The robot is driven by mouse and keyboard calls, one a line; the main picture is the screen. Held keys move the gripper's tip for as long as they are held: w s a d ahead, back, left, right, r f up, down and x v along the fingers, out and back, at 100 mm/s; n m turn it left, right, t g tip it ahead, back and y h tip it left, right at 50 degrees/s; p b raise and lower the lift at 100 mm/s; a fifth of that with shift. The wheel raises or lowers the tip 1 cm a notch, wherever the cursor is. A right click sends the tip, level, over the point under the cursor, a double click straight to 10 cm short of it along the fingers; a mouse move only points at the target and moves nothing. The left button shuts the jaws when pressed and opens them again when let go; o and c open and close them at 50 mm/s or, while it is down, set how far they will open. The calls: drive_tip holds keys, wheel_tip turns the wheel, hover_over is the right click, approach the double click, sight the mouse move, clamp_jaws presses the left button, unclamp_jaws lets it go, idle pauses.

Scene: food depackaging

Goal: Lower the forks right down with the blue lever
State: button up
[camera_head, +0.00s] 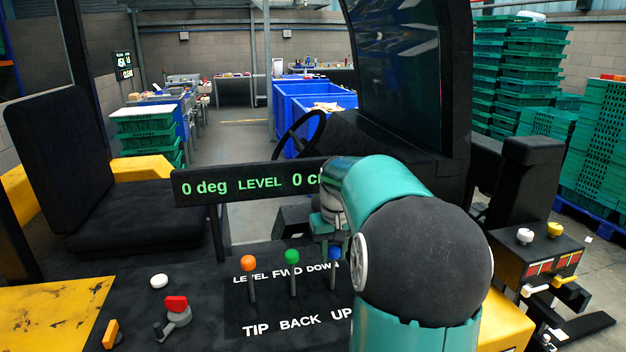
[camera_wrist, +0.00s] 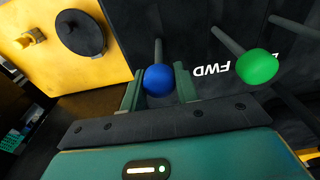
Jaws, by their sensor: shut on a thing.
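The blue lever (camera_wrist: 158,79) has a round blue knob on a thin dark stem. In the wrist view the knob sits between the two green fingers of my gripper (camera_wrist: 159,88), which is shut on it. In the head view the blue knob (camera_head: 335,254) shows just under my gripper (camera_head: 333,228), partly hidden by my arm. The display (camera_head: 250,182) reads "0 deg LEVEL 0 c", with its right end hidden behind my arm. The panel is lettered "LEVEL FWD DOWN" and "TIP BACK UP". The forks are not in view.
The green lever (camera_head: 292,257) and the orange lever (camera_head: 249,263) stand left of the blue one. A red-topped knob (camera_head: 176,304) and a white button (camera_head: 159,281) are farther left. The steering wheel (camera_head: 302,134) and black seat (camera_head: 90,170) lie beyond.

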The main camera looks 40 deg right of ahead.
drive_tip(key=o, duration=0.8)
drive_tip(key=shift+c, duration=0.2)
drive_tip(key=shift+r, duration=0.1)
drive_tip(key=shift+s+a+r, duration=0.1)
drive_tip(key=shift+s+r, duration=0.1)
drive_tip(key=shift+r, duration=1.75)
drive_tip(key=shift+s+a+r, duration=0.1)
drive_tip(key=shift+s+r, duration=0.05)
drive_tip(key=shift+r, duration=1.8)
wheel_tip(320, 180, up, 14)
drive_tip(key=s, duration=0.1)
drive_tip(key=shift+a+f, duration=0.15)
drive_tip(key=shift+a, duration=0.2)
drive_tip(key=shift+s, duration=0.1)
